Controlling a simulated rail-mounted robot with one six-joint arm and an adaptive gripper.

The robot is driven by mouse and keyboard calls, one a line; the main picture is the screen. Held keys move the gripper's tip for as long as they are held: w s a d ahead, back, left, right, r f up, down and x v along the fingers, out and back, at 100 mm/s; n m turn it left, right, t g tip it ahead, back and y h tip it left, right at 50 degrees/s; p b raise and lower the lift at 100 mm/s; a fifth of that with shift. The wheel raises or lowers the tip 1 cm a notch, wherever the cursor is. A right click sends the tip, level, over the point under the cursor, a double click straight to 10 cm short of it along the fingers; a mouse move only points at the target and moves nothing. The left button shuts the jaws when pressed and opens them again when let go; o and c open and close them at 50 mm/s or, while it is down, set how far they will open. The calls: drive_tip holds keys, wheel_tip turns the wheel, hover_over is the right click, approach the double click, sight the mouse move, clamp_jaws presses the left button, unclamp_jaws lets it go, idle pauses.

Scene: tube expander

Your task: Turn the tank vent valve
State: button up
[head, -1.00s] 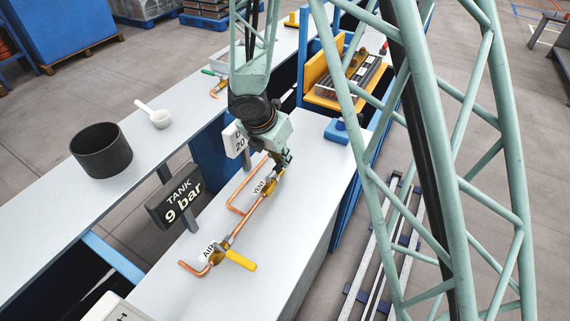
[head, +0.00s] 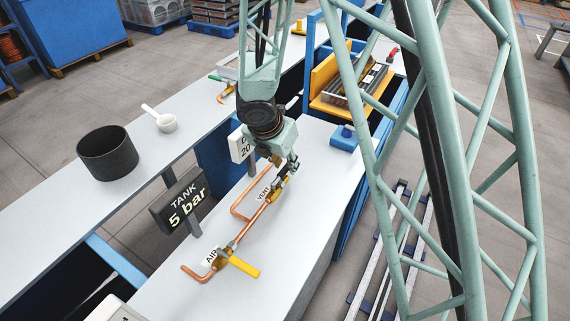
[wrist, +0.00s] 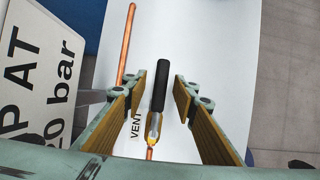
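The vent valve (head: 280,185) sits on the copper pipe beside a VENT label (head: 263,194) on the white bench. In the wrist view its lever shows a black grip (wrist: 160,88) above a silver and yellow part (wrist: 153,132). My gripper (head: 292,166) is low over the vent valve in the head view. In the wrist view my gripper (wrist: 159,84) is open, with one finger on each side of the black grip and a gap on both sides. The tank sign (head: 180,201) reads 5 bar.
The air valve's yellow handle (head: 244,267) is at the near end of the pipe, by the AIR label (head: 211,257). A white sign reading 20 bar (wrist: 45,55) stands close to the left of my gripper. A black pot (head: 108,155) and a white ladle (head: 166,122) are on the other bench.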

drive_tip(key=shift+r, duration=0.2)
drive_tip(key=v, duration=1.1)
drive_tip(key=shift+r, duration=0.35)
drive_tip(key=shift+s+a, duration=0.1)
drive_tip(key=shift+s, duration=0.05)
idle(0.4)
drive_tip(key=d+r+m+h+p, duration=0.1)
drive_tip(key=d+r+m+p, duration=0.1)
drive_tip(key=d+r+m, duration=0.8)
drive_tip(key=s+d+r+m, duration=0.5)
drive_tip(key=s+d+r, duration=0.2)
drive_tip(key=d+r, duration=0.3)
drive_tip(key=s+d+r+m+b, duration=0.1)
drive_tip(key=s+d+r+m, duration=0.1)
drive_tip(key=s+m, duration=0.35)
drive_tip(key=s+d+r+m, duration=0.2)
drive_tip(key=s+d, duration=0.1)
drive_tip(key=s, duration=0.5)
drive_tip(key=s+a+m+y+b, duration=0.1)
drive_tip(key=s+a+m+y, duration=0.2)
drive_tip(key=s+m, duration=0.4)
drive_tip(key=s, duration=0.8)
drive_tip(key=shift+s+r, duration=0.3)
drive_tip(key=shift+s, duration=0.05)
